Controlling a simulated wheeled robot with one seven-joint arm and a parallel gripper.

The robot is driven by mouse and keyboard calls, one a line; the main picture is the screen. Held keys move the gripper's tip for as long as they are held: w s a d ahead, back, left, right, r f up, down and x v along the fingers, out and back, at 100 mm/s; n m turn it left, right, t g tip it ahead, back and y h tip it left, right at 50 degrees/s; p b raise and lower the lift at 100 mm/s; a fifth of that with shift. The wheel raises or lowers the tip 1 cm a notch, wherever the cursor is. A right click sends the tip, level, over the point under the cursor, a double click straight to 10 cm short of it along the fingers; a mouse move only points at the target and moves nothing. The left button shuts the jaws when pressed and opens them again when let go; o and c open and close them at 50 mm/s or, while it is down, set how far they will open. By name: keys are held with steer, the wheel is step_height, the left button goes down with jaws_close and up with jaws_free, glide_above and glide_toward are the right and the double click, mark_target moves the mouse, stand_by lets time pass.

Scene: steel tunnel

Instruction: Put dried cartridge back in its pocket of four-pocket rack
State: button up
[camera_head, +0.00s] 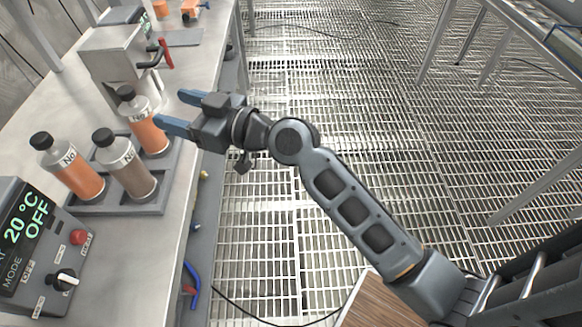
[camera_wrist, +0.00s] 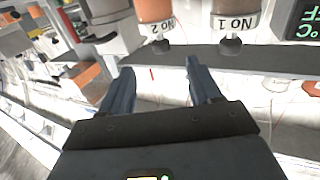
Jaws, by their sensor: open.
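The grey four-pocket rack (camera_head: 112,207) stands on the bench in the head view. Three black-capped cartridges stand in it: an orange one (camera_head: 82,180) at left, a grey-brown one (camera_head: 131,178) in front, and an orange one (camera_head: 150,135) at the back right. Which is the dried one I cannot tell. My gripper (camera_head: 168,107) is open just right of the back-right cartridge; one fingertip overlaps it in the picture, contact unclear. In the wrist view the fingers (camera_wrist: 158,70) are apart and empty. Cartridges labelled No 2 (camera_wrist: 155,12) and No 1 (camera_wrist: 228,8) appear upside down there.
A control box (camera_head: 35,240) reading 20 °C OFF, with a red button and a knob, stands at the near left. A grey machine (camera_head: 115,52) with a red-handled lever (camera_head: 165,55) stands behind the rack. The grated floor (camera_head: 270,220) lies right of the bench edge.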

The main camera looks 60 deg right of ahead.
steer(key=s+f+m+g+h, duration=0.1)
steer(key=s+f+h, duration=0.1)
steer(key=s+f, duration=0.5)
steer(key=s+f+m+g+h, duration=0.1)
steer(key=s+f+h, duration=0.1)
steer(key=s, duration=1)
steer(key=a+r+v, duration=0.1)
steer(key=a+v, duration=0.1)
steer(key=v, duration=1.8)
steer(key=shift+a+m+g, duration=0.3)
steer(key=shift+a+g, duration=0.05)
steer(key=shift+g, duration=0.05)
steer(key=shift+w+r, duration=0.1)
steer(key=shift+w, duration=0.05)
